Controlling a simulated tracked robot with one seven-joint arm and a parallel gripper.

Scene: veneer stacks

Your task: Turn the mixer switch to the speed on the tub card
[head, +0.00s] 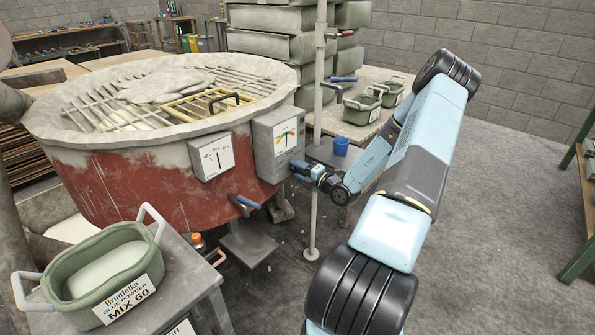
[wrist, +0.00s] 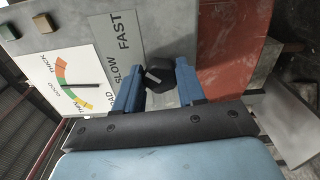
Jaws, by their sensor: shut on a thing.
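The mixer switch is a black knob (wrist: 159,74) with a light mark, on a grey control box (head: 278,141). My gripper (wrist: 160,68) is shut on the knob, one blue finger on each side. In the head view my gripper (head: 301,171) is at the box's lower right, and the knob is hidden. FAST, SLOW and a partly hidden word ending in AD are printed beside the knob; I cannot tell which one the mark points at.
The red mixer drum (head: 120,188) carries the box and a second white dial (head: 213,155). A blue-handled lever (head: 247,201) is below. A thin pole (head: 316,110) stands close to my gripper. A table (head: 345,128) with green tubs is behind. Floor to the right is clear.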

